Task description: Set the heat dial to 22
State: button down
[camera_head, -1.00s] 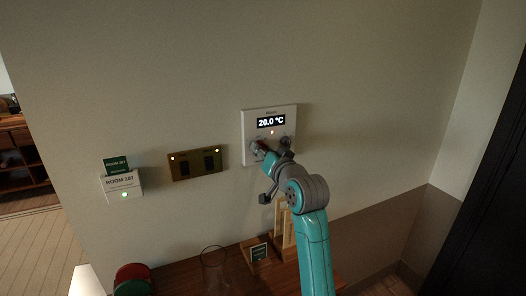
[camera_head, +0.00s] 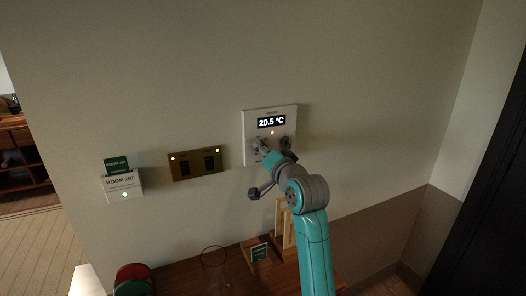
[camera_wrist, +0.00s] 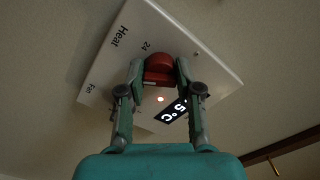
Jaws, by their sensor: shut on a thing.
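The white thermostat panel (camera_head: 270,112) is on the wall, and its display (camera_head: 271,122) reads 20.5 °C. In the wrist view the panel (camera_wrist: 105,70) appears rotated, with the words "Heat" and "Fan" and the mark "24" near a red dial (camera_wrist: 159,66). The red dial is the heat dial, by its label. My gripper (camera_wrist: 160,72) is shut on it, one finger on each side. In the head view my gripper (camera_head: 262,150) is at the panel's lower left and hides most of the dial. The display (camera_wrist: 175,110) is partly hidden in the wrist view.
A brass switch plate (camera_head: 195,164) and a Room 207 card holder (camera_head: 122,185) are on the wall to the left. Below, a wooden counter (camera_head: 190,277) carries a glass (camera_head: 214,262), a small sign (camera_head: 260,252) and a wooden stand (camera_head: 283,226). The wall right of the panel is clear.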

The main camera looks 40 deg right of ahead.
jog(key=c, duration=0.8)
grip_release()
jog(key=shift+s, duration=0.1)
jog(key=v, duration=1.1)
jog(key=shift+s+a, duration=0.15)
jog(key=shift+s, duration=0.2)
